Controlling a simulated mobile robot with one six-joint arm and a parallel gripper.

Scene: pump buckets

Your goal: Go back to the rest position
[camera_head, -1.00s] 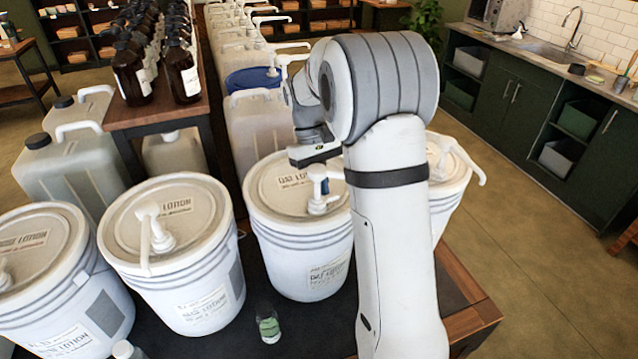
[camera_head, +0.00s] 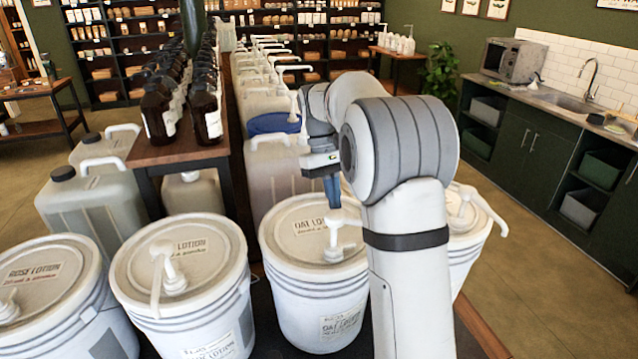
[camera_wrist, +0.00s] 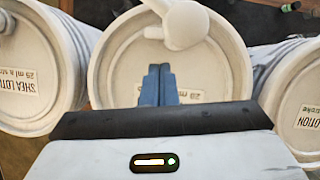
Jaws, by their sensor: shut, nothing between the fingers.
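My gripper (camera_head: 332,192) is shut and empty, its blue fingers pointing down just above the pump of the oat lotion bucket. In the wrist view the shut blue fingers (camera_wrist: 158,85) show in front of a white bucket lid with its pump head (camera_wrist: 184,24). The oat lotion bucket (camera_head: 318,300) stands upright with its white pump (camera_head: 334,240) on the lid. Whether the fingertips touch the pump cannot be told.
More lotion buckets stand at left (camera_head: 190,310) and partly behind my arm at right (camera_head: 470,225). A wooden shelf (camera_head: 180,150) holds dark bottles. White jugs (camera_head: 95,190) stand at left. A green counter (camera_head: 530,140) lies at far right, with open floor before it.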

